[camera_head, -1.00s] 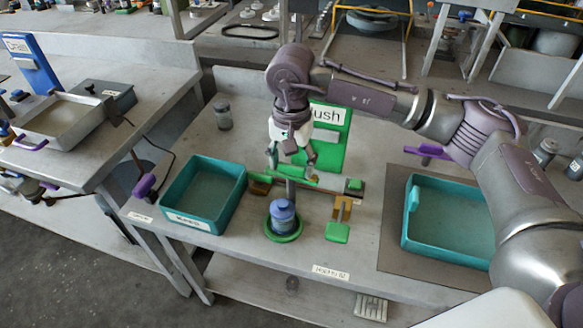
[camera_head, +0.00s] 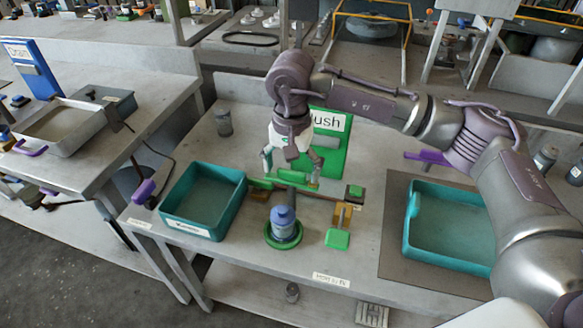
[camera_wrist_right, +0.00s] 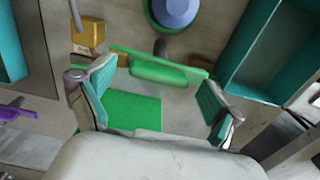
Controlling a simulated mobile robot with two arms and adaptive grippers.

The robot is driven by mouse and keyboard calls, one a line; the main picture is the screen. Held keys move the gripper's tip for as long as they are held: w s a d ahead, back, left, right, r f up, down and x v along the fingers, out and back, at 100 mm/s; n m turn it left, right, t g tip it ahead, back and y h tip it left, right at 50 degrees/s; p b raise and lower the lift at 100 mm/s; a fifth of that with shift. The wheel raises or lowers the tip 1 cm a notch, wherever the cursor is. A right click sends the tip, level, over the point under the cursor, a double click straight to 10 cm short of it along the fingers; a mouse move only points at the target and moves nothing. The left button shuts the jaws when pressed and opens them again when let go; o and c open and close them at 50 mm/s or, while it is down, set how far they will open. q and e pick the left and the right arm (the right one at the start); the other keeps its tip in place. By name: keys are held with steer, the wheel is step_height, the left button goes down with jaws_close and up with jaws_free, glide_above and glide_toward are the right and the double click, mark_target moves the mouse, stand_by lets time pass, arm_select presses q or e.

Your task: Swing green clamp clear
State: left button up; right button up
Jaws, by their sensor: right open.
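The green clamp (camera_head: 292,178) is a green bar lying across the fixture behind the blue-grey cylinder (camera_head: 283,222), which stands in a green ring (camera_head: 297,238). In the right wrist view the green clamp (camera_wrist_right: 160,72) spans the gap between the fingertips, with a thicker green block on its near side. My right gripper (camera_head: 291,171) is open above the clamp, its fingers spread along the bar. In the right wrist view the gripper (camera_wrist_right: 155,92) has teal pads on both sides of the bar's ends; contact cannot be told. My left gripper is not in view.
A teal bin (camera_head: 165,216) stands left of the fixture and another teal bin (camera_head: 409,255) stands right on a dark mat. A tan bracket (camera_head: 342,214) and green pad (camera_head: 337,239) are at the fixture's right. A green sign panel (camera_head: 335,150) stands behind.

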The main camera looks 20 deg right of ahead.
step_height(320, 180, up, 12)
stand_by(0.5)
stand_by(0.3)
